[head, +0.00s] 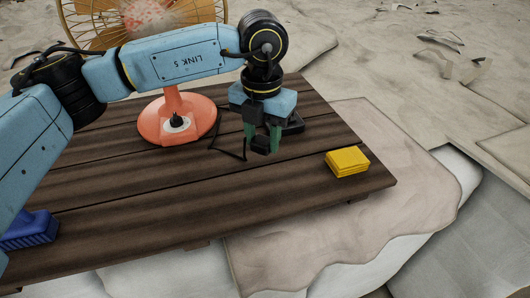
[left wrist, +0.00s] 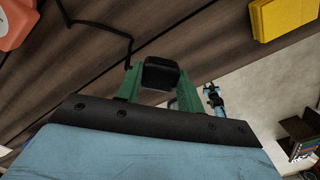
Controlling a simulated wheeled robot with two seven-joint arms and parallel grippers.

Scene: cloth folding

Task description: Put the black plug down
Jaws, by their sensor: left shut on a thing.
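The black plug (left wrist: 161,73) sits between the green fingertips of my left gripper (left wrist: 160,86) in the left wrist view. In the head view my left gripper (head: 262,138) points down over the dark wooden table (head: 150,205), shut on the plug (head: 261,146), which is partly hidden by the fingers. The plug is close to the tabletop; I cannot tell whether it touches. A thin black cord (left wrist: 127,45) runs from beside the plug, and its bent part lies left of the gripper in the head view (head: 232,154). My right gripper does not show.
An orange-based fan (head: 178,121) stands left of the gripper. A yellow block (head: 347,162) lies near the table's right end, and a blue object (head: 29,230) at its left front. The middle and front planks are clear. A pale rug (head: 400,205) lies beyond the right edge.

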